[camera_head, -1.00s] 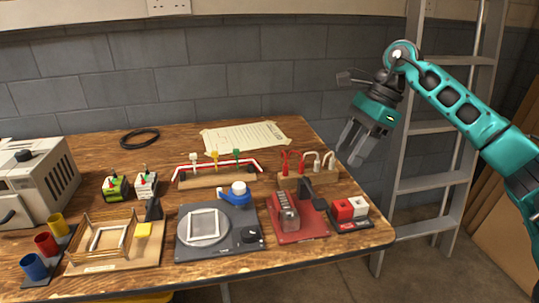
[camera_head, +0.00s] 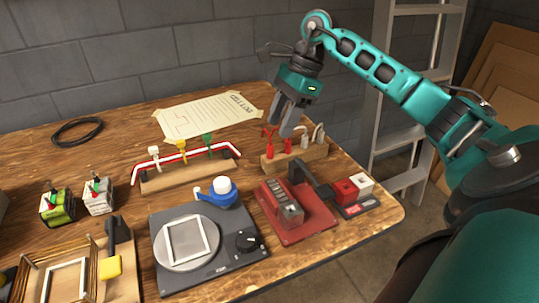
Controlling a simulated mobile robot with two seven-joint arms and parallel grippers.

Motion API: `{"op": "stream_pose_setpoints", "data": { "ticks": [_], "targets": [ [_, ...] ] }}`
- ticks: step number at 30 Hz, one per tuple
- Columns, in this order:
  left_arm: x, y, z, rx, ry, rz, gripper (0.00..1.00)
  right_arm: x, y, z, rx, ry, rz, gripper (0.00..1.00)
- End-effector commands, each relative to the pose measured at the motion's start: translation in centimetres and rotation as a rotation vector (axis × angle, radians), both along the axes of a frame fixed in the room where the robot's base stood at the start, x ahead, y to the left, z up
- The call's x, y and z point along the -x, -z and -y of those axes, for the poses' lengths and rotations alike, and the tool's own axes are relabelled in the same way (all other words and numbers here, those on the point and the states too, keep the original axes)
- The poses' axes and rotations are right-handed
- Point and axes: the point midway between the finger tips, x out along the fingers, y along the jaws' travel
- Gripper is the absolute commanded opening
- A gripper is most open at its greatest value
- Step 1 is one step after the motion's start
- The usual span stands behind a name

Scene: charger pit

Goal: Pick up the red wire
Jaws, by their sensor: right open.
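A red wire (camera_head: 269,151) with red plug ends stands upright in a small wooden block (camera_head: 311,156) at the back right of the table. A second red plug end stands beside it, partly behind my fingers, and grey-white plugs stand to the right in the same block. My right gripper (camera_head: 283,124) is open, pointing down, and looks empty. Its fingertips appear just above and behind the red plugs; I cannot tell whether they touch. My left gripper is not in view.
A wooden rack (camera_head: 188,177) with a red-and-white strip and coloured clips stands left of the block. A red device (camera_head: 303,222), a grey turntable device (camera_head: 205,270) and a red-and-white button box (camera_head: 347,190) lie in front. A paper (camera_head: 208,115) lies behind.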

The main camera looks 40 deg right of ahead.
Motion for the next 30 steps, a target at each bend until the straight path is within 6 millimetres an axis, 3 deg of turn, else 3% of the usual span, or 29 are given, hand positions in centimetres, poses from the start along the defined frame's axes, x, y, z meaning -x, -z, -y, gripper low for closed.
{"op": "stream_pose_setpoints", "data": {
  "ticks": [7, 15, 23, 30],
  "targets": [
    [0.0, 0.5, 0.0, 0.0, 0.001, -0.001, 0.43, -0.1, 1.5, -0.6, -0.001, -0.001, 0.001, 0.47],
    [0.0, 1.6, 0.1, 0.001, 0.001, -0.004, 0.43, -0.4, 5.2, -2.1, -0.002, 0.0, 0.0, 0.47],
    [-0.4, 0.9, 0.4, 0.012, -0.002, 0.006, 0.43, -0.5, 5.5, -2.2, 0.0, 0.0, 0.001, 0.47],
    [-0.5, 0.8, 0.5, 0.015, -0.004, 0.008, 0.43, -0.5, 5.5, -2.2, 0.0, 0.0, 0.001, 0.25]
  ]
}}
